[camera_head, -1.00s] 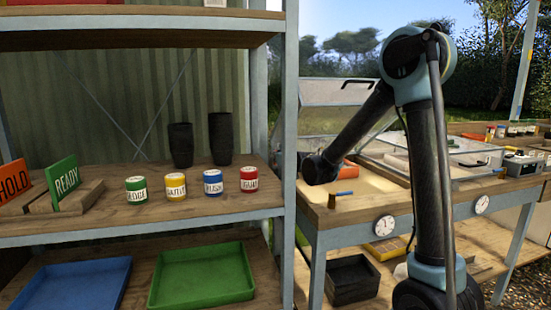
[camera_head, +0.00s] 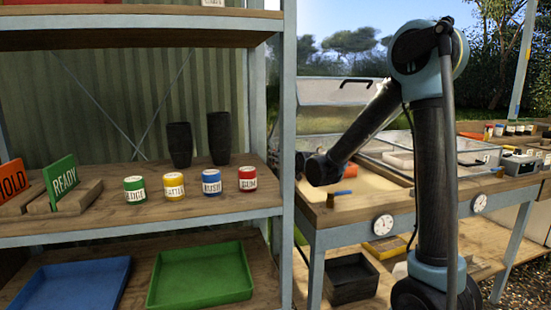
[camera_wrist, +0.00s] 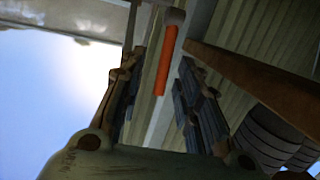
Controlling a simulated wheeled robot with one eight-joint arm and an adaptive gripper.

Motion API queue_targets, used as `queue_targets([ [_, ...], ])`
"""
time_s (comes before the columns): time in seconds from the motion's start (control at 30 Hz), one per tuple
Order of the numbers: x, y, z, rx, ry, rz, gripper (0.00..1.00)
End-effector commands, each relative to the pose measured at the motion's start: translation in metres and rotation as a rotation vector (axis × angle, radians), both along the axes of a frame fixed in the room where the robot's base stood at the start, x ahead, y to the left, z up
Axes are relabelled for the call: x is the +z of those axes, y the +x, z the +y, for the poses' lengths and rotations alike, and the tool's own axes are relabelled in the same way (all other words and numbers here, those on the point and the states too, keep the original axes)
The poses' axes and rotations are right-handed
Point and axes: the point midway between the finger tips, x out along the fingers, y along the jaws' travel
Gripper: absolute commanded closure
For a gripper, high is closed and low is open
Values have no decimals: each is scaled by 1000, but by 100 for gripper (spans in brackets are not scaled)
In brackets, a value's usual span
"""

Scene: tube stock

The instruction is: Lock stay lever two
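In the wrist view, an orange-red lever handle (camera_wrist: 166,62) with a grey end hangs from a pale upright. My gripper (camera_wrist: 163,100) has its two dark fingers spread on either side of the handle's line, with a visible gap on both sides. I see no contact, and depth is hard to judge. In the head view, my forearm reaches down and left, and its dark end sits beside the shelf post (camera_head: 288,120); the fingers cannot be made out there. No lever shows a number.
The shelf (camera_head: 110,225) at left carries labelled jars, two black pots (camera_head: 219,138) and a green READY sign (camera_head: 61,182). Two dials (camera_head: 382,224) are on the bench front. The raised glazed lid (camera_head: 330,95) stands behind my arm. Dark ribbed pots also show in the wrist view (camera_wrist: 270,135).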

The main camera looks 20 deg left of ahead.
Motion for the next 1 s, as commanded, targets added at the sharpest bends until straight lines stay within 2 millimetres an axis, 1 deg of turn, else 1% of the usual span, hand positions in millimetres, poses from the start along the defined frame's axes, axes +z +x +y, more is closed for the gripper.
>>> queue_targets([
  [0.03,1,-7,-6,0,0,0,69],
  [0.2,5,-26,-24,0,0,0,69],
  [0.5,10,-54,-52,1,0,0,69],
  [0.7,12,-64,-61,1,0,0,69],
  [1.0,12,-66,-63,1,0,0,69],
])
